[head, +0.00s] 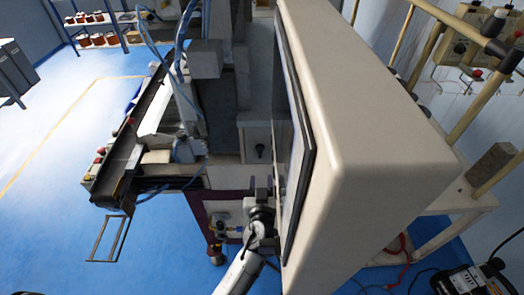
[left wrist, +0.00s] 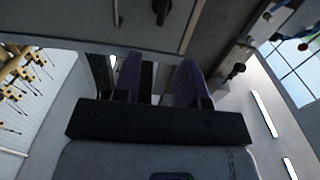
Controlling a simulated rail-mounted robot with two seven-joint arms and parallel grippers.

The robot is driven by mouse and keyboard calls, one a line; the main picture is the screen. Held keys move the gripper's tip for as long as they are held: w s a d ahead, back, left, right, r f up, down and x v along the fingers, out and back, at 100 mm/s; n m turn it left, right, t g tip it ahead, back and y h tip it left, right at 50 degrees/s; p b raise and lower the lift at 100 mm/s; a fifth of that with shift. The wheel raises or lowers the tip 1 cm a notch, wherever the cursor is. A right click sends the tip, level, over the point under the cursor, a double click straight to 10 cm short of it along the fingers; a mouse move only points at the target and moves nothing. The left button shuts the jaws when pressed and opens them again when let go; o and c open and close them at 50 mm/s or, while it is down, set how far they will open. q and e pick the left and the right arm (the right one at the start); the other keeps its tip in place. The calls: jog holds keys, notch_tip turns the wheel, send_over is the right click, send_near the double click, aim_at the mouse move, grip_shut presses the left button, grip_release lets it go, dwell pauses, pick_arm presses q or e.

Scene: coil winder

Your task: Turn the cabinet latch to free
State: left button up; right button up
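A small black latch (head: 260,150) sits on the grey cabinet panel (head: 257,133) of the machine, left of the big beige housing. In the left wrist view a dark latch handle (left wrist: 161,10) shows at the top edge, partly cut off, beyond the fingertips. My left gripper (head: 264,184) is below the latch in the head view, apart from it and partly hidden by the housing edge. In the left wrist view its two fingers (left wrist: 158,72) stand apart with nothing seen gripped between them. My right gripper is not in view.
The large beige housing (head: 375,110) fills the right side, close to my left arm. A second dark knob (left wrist: 237,70) shows at the right in the wrist view. A conveyor-like rail (head: 140,125) runs at the left. Blue floor (head: 50,215) at the left is mostly clear.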

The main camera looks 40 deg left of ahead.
aim_at(260, 153)
pick_arm(q)
jog(key=p+x, duration=0.1)
jog(key=x, duration=0.9)
jog(key=shift+a+r, duration=0.1)
jog(key=shift+a, duration=0.1)
jog(key=shift+x, duration=1.1)
jog(key=shift+d, duration=0.1)
jog(key=shift+c, duration=0.4)
grip_shut()
